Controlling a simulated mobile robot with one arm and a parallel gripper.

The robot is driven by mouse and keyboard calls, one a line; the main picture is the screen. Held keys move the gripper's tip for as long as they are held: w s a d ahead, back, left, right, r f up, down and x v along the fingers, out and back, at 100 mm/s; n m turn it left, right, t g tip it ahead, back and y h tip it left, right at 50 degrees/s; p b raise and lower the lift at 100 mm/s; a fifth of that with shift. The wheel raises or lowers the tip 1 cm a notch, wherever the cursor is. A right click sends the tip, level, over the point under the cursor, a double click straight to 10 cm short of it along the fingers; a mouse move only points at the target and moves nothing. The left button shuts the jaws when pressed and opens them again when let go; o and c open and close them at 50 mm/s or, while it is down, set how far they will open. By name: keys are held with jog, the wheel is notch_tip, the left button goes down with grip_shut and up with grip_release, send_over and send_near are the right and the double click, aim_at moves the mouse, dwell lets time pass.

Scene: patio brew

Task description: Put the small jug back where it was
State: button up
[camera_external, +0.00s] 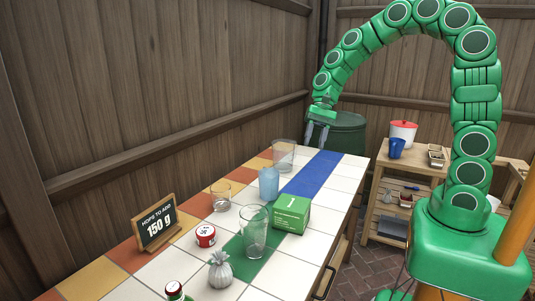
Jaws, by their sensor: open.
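My gripper (317,137) is open and empty, pointing down above the far end of the counter, near the blue tile strip (312,177). Several vessels stand upright on the tiled counter (341,184). A clear glass vessel (284,152) is at the far end, left of my gripper. A translucent blue vessel (268,184) stands nearer, beside the blue strip. A small, low clear glass (220,196) is to its left. A tall clear glass vessel (254,235) stands on the green tile strip (236,247). Handles or spouts are too small to make out, so I cannot tell which is the small jug.
A green box (292,213), a red tin (205,236), a grey tied pouch (220,270) and a "150 g" hops sign (155,223) share the counter. A wooden side shelf (411,170) holds a blue cup (396,148) and a red-lidded white tub (403,133). The blue strip is mostly clear.

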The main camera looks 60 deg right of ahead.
jog(key=s+d+r+n+h, duration=0.1)
jog(key=s+n, duration=0.3)
jog(key=s, duration=0.6)
jog(key=s+d+r+n+g+h, duration=0.1)
jog(key=s+d+n+h, duration=0.1)
jog(key=s, duration=0.7)
jog(key=s+d+r+n+h, duration=0.1)
jog(key=s+n, duration=0.4)
jog(key=s, duration=0.5)
jog(key=shift+s+d+r+n+g+h, duration=0.35)
jog(key=shift+d+g+h, duration=0.1)
jog(key=shift+h, duration=0.75)
